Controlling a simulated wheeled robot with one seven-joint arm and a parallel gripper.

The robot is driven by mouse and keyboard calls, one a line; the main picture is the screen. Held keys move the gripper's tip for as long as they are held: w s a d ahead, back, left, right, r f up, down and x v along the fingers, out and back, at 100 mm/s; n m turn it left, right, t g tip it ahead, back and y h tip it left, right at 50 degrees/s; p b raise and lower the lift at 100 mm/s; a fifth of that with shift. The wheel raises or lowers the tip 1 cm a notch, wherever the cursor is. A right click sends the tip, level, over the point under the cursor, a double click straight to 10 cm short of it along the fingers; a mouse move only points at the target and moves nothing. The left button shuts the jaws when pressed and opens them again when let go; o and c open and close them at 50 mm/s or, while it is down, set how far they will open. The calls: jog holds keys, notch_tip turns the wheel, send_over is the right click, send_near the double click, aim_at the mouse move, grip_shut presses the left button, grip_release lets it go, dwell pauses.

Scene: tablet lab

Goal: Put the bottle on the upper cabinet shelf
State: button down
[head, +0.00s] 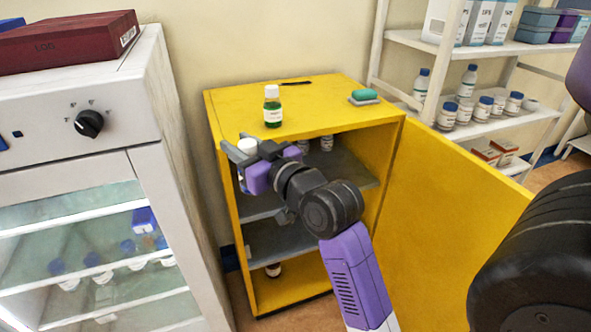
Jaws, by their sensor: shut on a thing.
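The yellow cabinet (222,135) stands open in the middle, its door (450,205) swung out to the right. Its grey upper shelf (352,172) holds small bottles (327,143) toward the back. My gripper (241,160) is shut on a white-capped bottle (247,146) at the cabinet's upper left front. The cap shows between the fingers; most of the bottle's body is hidden by the gripper. I cannot tell whether the bottle touches the shelf. My wrist and arm hide part of the shelves.
A green bottle (272,108) and a teal-topped item (364,96) stand on the cabinet top. A lower grey shelf (275,243) looks mostly clear. A white glass-fronted appliance (110,160) stands close on the left. A white rack (500,130) with bottles and boxes stands right.

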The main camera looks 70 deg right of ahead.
jog(key=a+f+n+y, duration=0.1)
jog(key=a+f+y, duration=0.1)
jog(key=a+f, duration=0.7)
jog(key=w+a+f+n+t+y, duration=0.1)
jog(key=a+f+n+y, duration=0.1)
jog(key=a+f, duration=0.7)
jog(key=a+f+n+t+y, duration=0.1)
jog(key=a+f+y, duration=0.3)
jog(key=a+f, duration=0.6)
notch_tip(320, 180, down, 9)
jog(key=shift+w+f+n, duration=0.2)
jog(key=shift+w+n, duration=0.2)
jog(key=shift+n, duration=0.3)
